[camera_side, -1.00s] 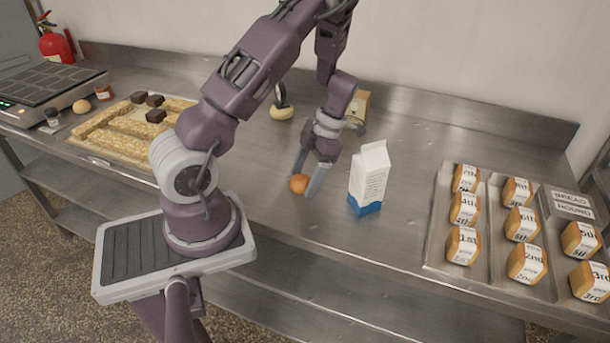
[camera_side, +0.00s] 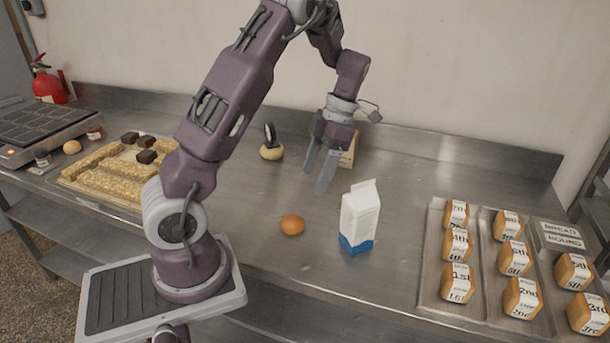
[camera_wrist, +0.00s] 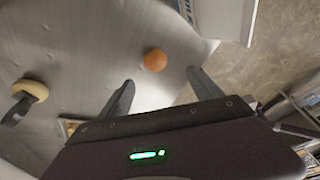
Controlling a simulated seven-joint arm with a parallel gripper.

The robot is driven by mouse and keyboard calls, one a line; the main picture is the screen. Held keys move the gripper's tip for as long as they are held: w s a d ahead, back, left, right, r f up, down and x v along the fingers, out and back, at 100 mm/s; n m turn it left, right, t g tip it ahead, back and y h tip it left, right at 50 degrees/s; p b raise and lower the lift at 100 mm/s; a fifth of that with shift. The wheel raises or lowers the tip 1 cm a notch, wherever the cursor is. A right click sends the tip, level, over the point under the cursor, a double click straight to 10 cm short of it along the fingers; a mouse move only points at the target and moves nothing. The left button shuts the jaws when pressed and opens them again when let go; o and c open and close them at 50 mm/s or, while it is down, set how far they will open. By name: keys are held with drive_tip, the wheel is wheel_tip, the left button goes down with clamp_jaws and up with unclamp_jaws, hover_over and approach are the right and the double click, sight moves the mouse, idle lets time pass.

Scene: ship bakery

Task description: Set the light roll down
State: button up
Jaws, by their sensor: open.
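A small round orange-brown roll (camera_side: 292,225) lies on the steel counter, left of the milk carton. It also shows in the wrist view (camera_wrist: 155,60), beyond and between the fingertips, touched by neither. My gripper (camera_side: 320,180) is open and empty above the counter, behind and above the roll. Its two fingers point down and are spread apart. In the wrist view the gripper (camera_wrist: 160,82) also has nothing between its fingers.
A white and blue carton (camera_side: 360,215) stands right of the roll. A tray (camera_side: 428,265) of labelled loaves fills the right side. A pale ring-shaped item with a dark upright part (camera_side: 271,152) and a small box (camera_side: 349,152) stand behind. Counter left of the roll is clear.

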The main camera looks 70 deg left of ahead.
drive_tip(key=s+d+r+m+t, duration=0.5)
drive_tip(key=d+r+m, duration=0.65)
drive_tip(key=m, duration=0.45)
drive_tip(key=s+d+r+m+t, duration=0.2)
drive_tip(key=s+d+m+t, duration=0.2)
drive_tip(key=m, duration=1.4)
drive_tip(key=s+d, duration=0.3)
drive_tip(key=s, duration=0.3)
drive_tip(key=shift+t, duration=0.3)
